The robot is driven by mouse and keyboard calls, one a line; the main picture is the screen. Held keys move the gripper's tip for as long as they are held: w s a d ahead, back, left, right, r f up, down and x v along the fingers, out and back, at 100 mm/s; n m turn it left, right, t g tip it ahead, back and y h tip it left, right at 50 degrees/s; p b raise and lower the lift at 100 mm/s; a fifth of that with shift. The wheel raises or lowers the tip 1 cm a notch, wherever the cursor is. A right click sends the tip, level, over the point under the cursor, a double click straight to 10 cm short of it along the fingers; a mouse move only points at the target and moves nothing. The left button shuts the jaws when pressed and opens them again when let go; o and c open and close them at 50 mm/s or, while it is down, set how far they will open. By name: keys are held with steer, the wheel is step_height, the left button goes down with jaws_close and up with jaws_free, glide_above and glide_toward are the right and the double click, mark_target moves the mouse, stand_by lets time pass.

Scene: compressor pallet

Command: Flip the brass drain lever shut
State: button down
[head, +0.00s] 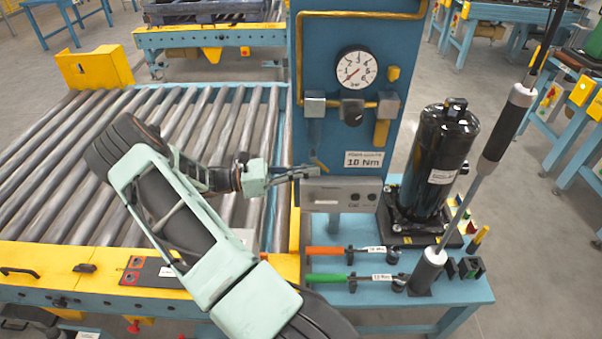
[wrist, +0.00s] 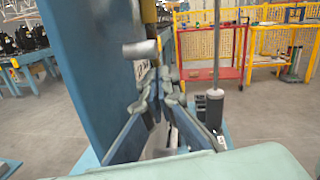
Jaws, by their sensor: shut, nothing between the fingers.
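My gripper (head: 312,172) is shut and empty in front of the lower part of the blue panel (head: 340,30). A small brass-coloured lever (head: 319,163) shows just above the fingertips, below the left grey valve block (head: 314,104); I cannot tell whether they touch. A yellow handle (head: 381,133) hangs down under the right grey block (head: 388,103). In the wrist view, the fingers (wrist: 160,80) are close together beside the panel, with a grey cylindrical part (wrist: 139,49) and a brass-coloured piece (wrist: 148,12) above them. The lever's pivot is not clear.
The panel carries a pressure gauge (head: 357,67), a black knob (head: 352,110) and a 10 Nm label (head: 363,160). A black cylinder (head: 440,160) stands to the right. Orange (head: 324,250) and green (head: 326,278) handled tools lie below. A roller conveyor (head: 60,170) is left.

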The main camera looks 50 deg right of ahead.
steer(key=shift+s+d+r+n+g+h+b, duration=0.1)
steer(key=shift+s+d+n+g+h+b, duration=0.1)
steer(key=shift+s+d+g+h+b, duration=0.45)
steer(key=shift+s+d+r+n+g+h+b, duration=0.15)
steer(key=shift+s+g+h+b, duration=0.25)
steer(key=shift+g+h+b, duration=0.5)
steer(key=shift+s+d, duration=0.1)
steer(key=shift+s, duration=0.05)
stand_by(1.2)
steer(key=v, duration=1.2)
steer(key=shift+r, duration=0.1)
